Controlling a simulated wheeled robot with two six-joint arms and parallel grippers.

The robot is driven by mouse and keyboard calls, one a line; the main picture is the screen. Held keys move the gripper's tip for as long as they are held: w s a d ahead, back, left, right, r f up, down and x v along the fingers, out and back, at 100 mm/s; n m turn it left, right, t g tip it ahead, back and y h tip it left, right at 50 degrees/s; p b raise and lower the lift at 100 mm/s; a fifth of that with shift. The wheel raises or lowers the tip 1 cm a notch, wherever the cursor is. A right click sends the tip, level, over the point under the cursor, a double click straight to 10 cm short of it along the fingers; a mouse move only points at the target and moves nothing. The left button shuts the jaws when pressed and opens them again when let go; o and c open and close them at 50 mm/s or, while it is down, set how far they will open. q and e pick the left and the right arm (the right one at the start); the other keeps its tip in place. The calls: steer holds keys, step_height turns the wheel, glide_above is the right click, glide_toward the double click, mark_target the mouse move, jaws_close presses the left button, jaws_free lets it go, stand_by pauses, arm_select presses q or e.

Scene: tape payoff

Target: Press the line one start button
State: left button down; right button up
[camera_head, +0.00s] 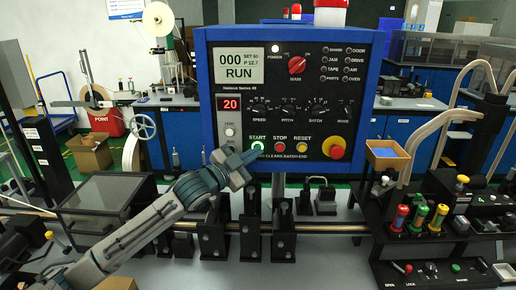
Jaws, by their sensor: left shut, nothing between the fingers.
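A control panel (375,110) with a blue frame stands upright in the middle of the view. Its green-lit START button (257,144) is at the lower left of the panel, beside a red STOP button (280,148) and a yellow RESET button (303,148). The display (240,68) reads 000 and RUN. My left gripper (252,154) is shut and empty, its tip just below the START button and partly over its lower edge. I cannot tell whether it touches the button or panel. My right gripper is not in view.
A red-and-yellow emergency knob (334,148) is at the panel's lower right. Black blocks (212,230) on a horizontal rod stand below the panel. A dark clear-lidded box (95,200) is at left. Red, yellow and green posts (420,217) stand at right.

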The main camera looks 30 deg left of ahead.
arm_select(q)
steer(key=shift+s+d, duration=0.15)
steer(key=shift+s, duration=0.1)
steer(key=s+d+p, duration=0.3)
steer(key=s, duration=0.2)
steer(key=shift+p, duration=0.35)
stand_by(0.9)
